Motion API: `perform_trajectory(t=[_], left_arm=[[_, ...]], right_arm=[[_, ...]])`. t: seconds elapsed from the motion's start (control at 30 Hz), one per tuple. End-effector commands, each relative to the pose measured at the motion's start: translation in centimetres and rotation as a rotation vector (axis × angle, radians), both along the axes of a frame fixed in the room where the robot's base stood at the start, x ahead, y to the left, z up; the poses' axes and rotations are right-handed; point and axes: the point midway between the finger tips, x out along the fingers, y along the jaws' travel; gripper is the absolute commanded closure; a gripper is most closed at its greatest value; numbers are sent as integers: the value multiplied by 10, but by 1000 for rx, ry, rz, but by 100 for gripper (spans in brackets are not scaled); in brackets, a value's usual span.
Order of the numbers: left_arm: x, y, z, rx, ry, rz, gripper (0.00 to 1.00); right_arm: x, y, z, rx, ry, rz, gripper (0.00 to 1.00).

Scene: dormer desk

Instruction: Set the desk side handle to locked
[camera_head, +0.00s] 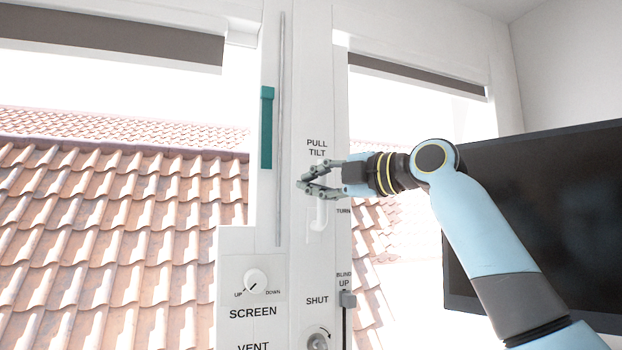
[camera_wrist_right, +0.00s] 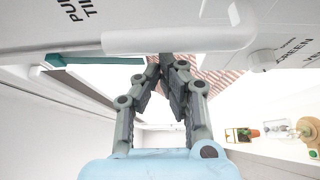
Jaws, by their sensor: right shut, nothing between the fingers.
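The white window handle (camera_head: 318,215) is on the white frame post, under the label "PULL TILT", with "TURN" to its right and "SHUT" lower down. Its lower part points down in the head view; its upper part is partly hidden behind my right gripper (camera_head: 303,184). In the right wrist view the handle is a long white bar (camera_wrist_right: 180,40) across the top. There my right gripper (camera_wrist_right: 167,62) is shut and empty, its fingertips just below the bar; I cannot tell whether they touch it. My left gripper is not in view.
A screen knob (camera_head: 255,281), a grey blind slider (camera_head: 348,299) and a round knob (camera_head: 318,340) sit lower on the frame. A teal strip (camera_head: 267,128) and a thin rod (camera_head: 280,130) are left of the handle. A dark monitor (camera_head: 550,200) stands close at right.

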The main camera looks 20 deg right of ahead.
Motion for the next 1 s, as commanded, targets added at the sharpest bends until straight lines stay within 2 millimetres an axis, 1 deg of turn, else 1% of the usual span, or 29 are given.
perform_trajectory(t=[0.23, 1.0], left_arm=[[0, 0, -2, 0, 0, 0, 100], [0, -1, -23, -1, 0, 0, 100]], right_arm=[[0, -1, -1, 6, 0, 0, 100], [1, -13, 1, 147, 5, -1, 100]])
